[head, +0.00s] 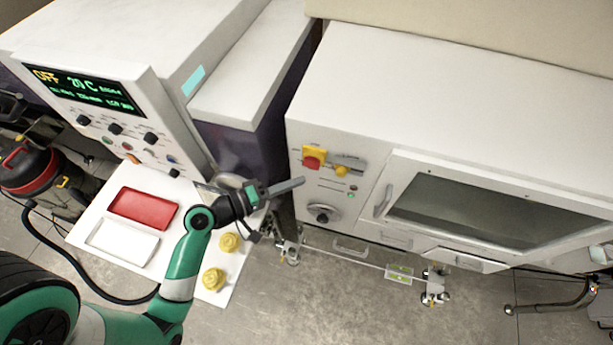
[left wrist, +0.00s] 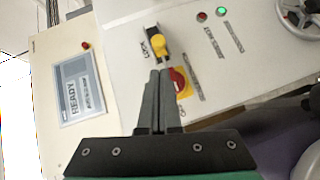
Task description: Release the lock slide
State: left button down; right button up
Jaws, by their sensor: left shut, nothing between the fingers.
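The lock slide (head: 342,171) is a yellow knob on a grey plate, on the white front of the cabinet at right. In the left wrist view the lock slide (left wrist: 159,44) has the word LOCK beside it. My left gripper (head: 302,181) is shut and empty, pointing at the panel from the left. In the left wrist view its fingertips (left wrist: 160,74) lie just below the yellow knob; I cannot tell whether they touch it. My right gripper is not in view.
A red rotary switch on a yellow plate (head: 313,157) sits beside the lock slide, close to my fingertips. A round dial (head: 323,214) is lower on the panel, and a windowed door (head: 383,200) with a handle stands right. A white mat (head: 215,292) holds trays and yellow pieces.

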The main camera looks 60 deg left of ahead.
aim_at(342, 170)
pick_arm(q)
jog(key=a+x, duration=0.1)
jog(key=x, duration=0.7)
jog(key=shift+w+d+p, duration=0.4)
jog(key=shift+d, duration=0.15)
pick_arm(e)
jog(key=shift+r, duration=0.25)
